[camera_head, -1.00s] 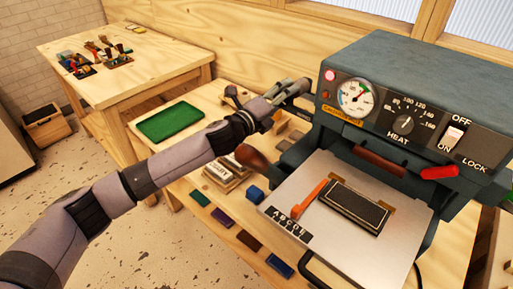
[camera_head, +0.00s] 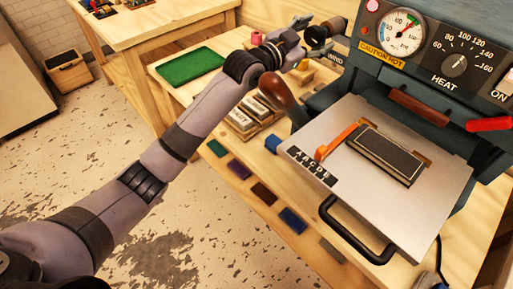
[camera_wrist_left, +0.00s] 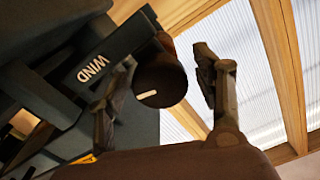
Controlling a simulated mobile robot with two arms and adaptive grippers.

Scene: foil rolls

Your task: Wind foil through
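The grey press (camera_head: 440,85) stands at the right, with a gauge and heat dial on its front. A dark round knob (camera_head: 338,27) is on its upper left side, beside the word WIND. In the left wrist view the knob (camera_wrist_left: 160,78) is a dark brown cylinder between the fingers of my left gripper (camera_wrist_left: 168,62). The left finger is close to the knob; a gap shows at the right finger. In the head view my left gripper (camera_head: 314,35) is open at the knob. I cannot tell if either finger touches. My right gripper is out of view.
The press's flat plate (camera_head: 440,195) carries a dark framed block (camera_head: 385,155) and an orange strip (camera_head: 338,140). A brown-knobbed lever (camera_head: 280,95) stands close below my left wrist. Coloured pieces, stamp blocks and a green mat (camera_head: 190,65) lie on the table at the left.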

